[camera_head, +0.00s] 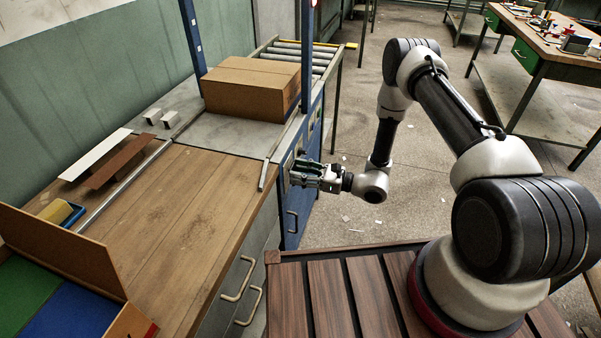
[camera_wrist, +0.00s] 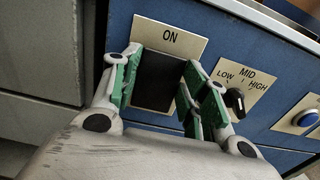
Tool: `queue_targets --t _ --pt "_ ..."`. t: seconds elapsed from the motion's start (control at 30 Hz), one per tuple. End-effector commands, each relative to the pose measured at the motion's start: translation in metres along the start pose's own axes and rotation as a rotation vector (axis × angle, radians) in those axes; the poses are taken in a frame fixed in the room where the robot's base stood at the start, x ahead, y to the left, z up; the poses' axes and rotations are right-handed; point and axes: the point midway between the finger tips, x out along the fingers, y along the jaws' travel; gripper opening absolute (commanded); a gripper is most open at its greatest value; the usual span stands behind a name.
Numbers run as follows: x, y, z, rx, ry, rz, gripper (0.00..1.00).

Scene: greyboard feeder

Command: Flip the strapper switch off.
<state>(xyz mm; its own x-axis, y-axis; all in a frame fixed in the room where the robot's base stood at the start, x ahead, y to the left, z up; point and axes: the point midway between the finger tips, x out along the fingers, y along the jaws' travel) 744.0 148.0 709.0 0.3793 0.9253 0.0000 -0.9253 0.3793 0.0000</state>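The strapper switch (camera_wrist: 157,82) is a dark rocker on a tan plate marked "ON" (camera_wrist: 170,38), on the blue front panel in the wrist view. Its lower part is hidden behind my gripper. My gripper (camera_wrist: 160,62) is open, with its green-padded fingers apart, one on each side of the switch in the picture. I cannot tell whether the fingers touch the plate. In the head view, my gripper (camera_head: 297,174) is beside the blue strapper front (camera_head: 291,222), and the switch is hidden.
A black knob (camera_wrist: 235,102) marked LOW, MID, HIGH sits right of the switch, with a blue button (camera_wrist: 306,118) farther right. A cardboard box (camera_head: 250,88) stands on the strapper top. A wooden workbench (camera_head: 185,205) adjoins it; drawer handles (camera_head: 240,280) stick out below.

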Motion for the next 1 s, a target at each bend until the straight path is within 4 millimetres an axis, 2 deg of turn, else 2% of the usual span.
queue_targets --t 0.17,0.53,0.9,0.93,1.0 --pt "0.0 0.001 -0.003 0.002 -0.033 0.0 0.21" --pt "-0.003 0.0 -0.012 0.001 -0.364 0.001 0.21" --pt "-0.004 0.0 -0.012 0.001 -0.4 -0.001 0.21" --pt "-0.004 0.0 -0.012 0.001 -0.4 -0.001 0.48" --pt "-0.004 0.0 -0.012 0.001 -0.4 -0.001 0.61"
